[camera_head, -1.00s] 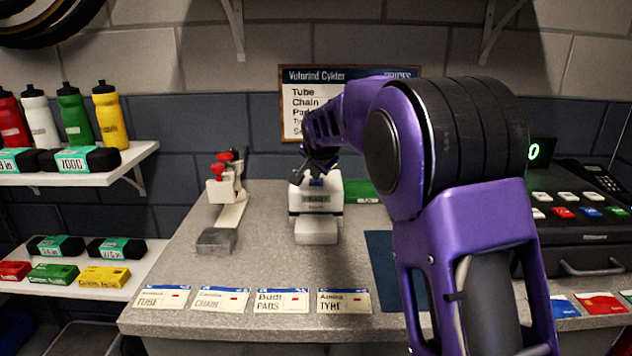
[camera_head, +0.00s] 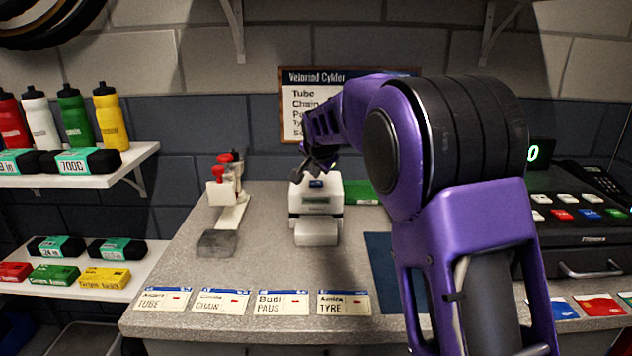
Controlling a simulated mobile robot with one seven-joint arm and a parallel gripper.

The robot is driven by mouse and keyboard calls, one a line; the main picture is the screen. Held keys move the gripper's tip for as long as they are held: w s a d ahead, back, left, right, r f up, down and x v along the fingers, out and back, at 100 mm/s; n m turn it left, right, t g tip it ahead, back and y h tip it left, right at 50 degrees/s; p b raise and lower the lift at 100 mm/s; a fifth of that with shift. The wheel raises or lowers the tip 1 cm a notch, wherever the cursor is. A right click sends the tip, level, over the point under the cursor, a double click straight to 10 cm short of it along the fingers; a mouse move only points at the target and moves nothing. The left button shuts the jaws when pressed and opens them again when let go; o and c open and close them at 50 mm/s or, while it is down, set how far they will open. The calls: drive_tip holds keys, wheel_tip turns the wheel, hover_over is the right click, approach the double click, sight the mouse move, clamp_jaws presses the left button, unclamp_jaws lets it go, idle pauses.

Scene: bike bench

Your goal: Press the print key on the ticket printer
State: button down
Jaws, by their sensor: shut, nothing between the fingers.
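The ticket printer (camera_head: 316,206) is a small white machine on the grey counter, with a white block-like front part. A small blue key (camera_head: 316,184) shows on its top, and a dark display strip sits on its front face below the key. My gripper (camera_head: 314,172) is dark and shut, with nothing in it. It points down just above and behind the blue key in the picture. Whether a gap separates the fingertips from the printer is too small to tell.
A white-and-red clamp device (camera_head: 229,200) stands left of the printer. Labelled cards (camera_head: 282,302) line the counter's front edge. A blue mat (camera_head: 381,262) lies to the right, partly behind my arm. A cash register (camera_head: 580,240) stands at far right. The counter before the printer is clear.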

sight(315, 185)
drive_tip(key=shift+r+p, duration=2.05)
drive_tip(key=shift+r, duration=1)
drive_tip(key=shift+s+f, duration=0.1)
